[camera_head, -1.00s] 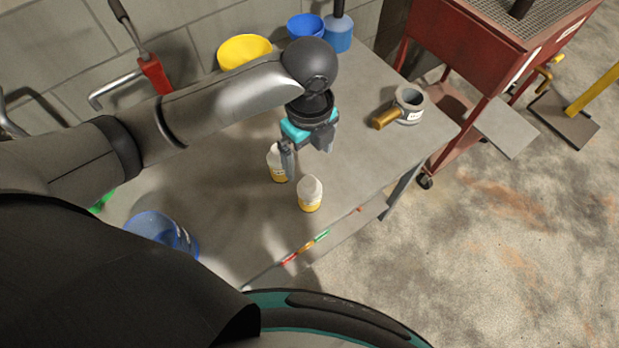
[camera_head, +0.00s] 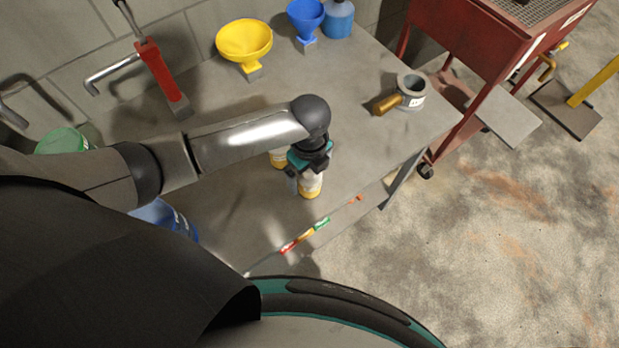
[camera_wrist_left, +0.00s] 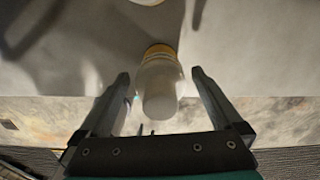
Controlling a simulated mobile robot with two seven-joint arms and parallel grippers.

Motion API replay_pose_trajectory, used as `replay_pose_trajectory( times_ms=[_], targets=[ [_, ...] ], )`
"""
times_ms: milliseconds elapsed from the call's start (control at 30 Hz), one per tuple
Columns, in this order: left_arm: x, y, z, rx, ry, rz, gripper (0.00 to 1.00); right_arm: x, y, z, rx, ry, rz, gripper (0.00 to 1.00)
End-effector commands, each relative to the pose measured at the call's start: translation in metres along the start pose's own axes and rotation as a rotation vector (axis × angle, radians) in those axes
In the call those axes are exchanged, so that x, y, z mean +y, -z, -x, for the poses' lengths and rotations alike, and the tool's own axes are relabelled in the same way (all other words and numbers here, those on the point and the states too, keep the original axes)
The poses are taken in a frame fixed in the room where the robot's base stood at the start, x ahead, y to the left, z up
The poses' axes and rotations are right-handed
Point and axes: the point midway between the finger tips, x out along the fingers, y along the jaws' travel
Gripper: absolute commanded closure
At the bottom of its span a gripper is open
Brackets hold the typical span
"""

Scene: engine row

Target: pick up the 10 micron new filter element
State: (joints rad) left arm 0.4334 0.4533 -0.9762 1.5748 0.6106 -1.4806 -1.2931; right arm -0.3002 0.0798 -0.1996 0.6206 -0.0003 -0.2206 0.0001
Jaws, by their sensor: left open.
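Two white filter elements with yellow lower bands stand upright on the grey bench. The nearer filter element (camera_head: 311,187) is right under my left gripper (camera_head: 307,173); the other filter element (camera_head: 279,158) stands just behind and to the left, partly covered by my arm. In the left wrist view the nearer element (camera_wrist_left: 159,88) is between the two open fingers, with a gap visible on each side. Its yellow band (camera_wrist_left: 161,51) is at the far end. I cannot read a micron rating on either one. My right gripper is not in view.
Yellow (camera_head: 244,40) and blue (camera_head: 305,18) funnels, a blue bottle (camera_head: 339,20) and a red-handled tool (camera_head: 163,75) are at the back. A coloured strip (camera_head: 305,236) lies along the front edge.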

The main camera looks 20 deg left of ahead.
Motion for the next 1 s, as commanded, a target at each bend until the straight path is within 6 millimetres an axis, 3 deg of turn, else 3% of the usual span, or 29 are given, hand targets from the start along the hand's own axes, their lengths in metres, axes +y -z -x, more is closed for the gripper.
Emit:
replay_pose_trajectory(
  times_ms=[300,1000],
  targets=[
    [-0.0001,-0.0003,-0.0048,-0.001,0.001,0.0,0.01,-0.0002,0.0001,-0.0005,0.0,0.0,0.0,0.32],
    [-0.0002,-0.0006,-0.0043,-0.001,0.001,0.0,0.8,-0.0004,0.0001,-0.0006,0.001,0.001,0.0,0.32]
  ],
)
